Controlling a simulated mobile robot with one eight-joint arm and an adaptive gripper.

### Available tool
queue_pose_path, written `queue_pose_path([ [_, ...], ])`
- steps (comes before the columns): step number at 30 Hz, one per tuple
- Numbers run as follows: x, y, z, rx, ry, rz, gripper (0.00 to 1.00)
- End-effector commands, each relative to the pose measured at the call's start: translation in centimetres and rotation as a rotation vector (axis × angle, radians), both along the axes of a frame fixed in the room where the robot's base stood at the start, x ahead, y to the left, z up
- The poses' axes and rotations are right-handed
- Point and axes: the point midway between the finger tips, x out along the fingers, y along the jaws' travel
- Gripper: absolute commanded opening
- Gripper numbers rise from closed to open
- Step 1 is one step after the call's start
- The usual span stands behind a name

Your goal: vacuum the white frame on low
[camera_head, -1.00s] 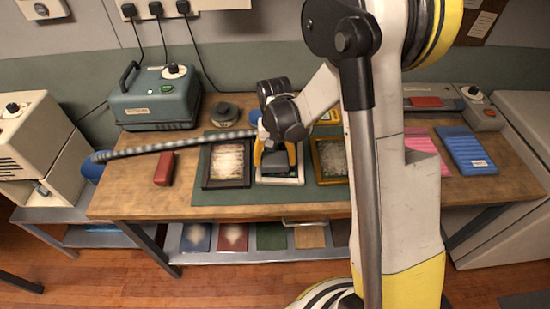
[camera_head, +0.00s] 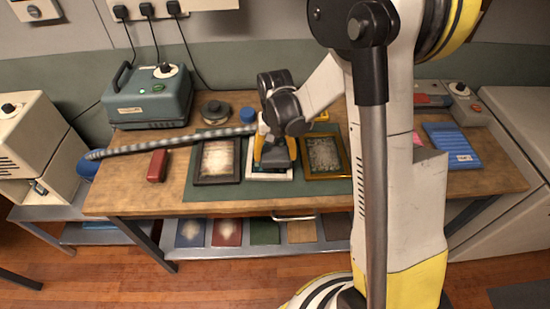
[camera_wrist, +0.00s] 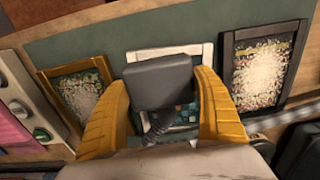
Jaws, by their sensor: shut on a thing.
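My gripper (camera_head: 274,158) is shut on a dark grey vacuum nozzle (camera_wrist: 160,82), with its yellow fingers on either side. The nozzle is over the white frame (camera_head: 270,178), hiding much of its picture; I cannot tell whether it touches. In the wrist view, the white frame's rim (camera_wrist: 207,52) and a bit of speckled teal picture show around the nozzle. A grey ribbed hose (camera_head: 160,147) runs left from the gripper. The teal vacuum unit (camera_head: 140,108), with a white-based dial (camera_head: 167,70) and a small green light, stands at the bench's back left. The dial's setting is too small to read.
A dusty black frame (camera_head: 217,181) lies left of the white one and a dusty gold frame (camera_head: 325,175) right, all on a green mat (camera_head: 230,193). A red block (camera_head: 157,165), a round grey tin (camera_head: 215,110) and a blue pack (camera_head: 452,147) are on the bench.

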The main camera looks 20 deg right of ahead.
Motion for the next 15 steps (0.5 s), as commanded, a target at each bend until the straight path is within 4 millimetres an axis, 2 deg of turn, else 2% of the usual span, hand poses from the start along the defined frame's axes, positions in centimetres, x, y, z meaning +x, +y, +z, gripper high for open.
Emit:
queue_pose_path([
  [3,0.2,-0.1,1.4,0.000,0.000,0.000,0.39],
  [15,0.7,-0.3,4.7,0.000,0.000,0.002,0.39],
])
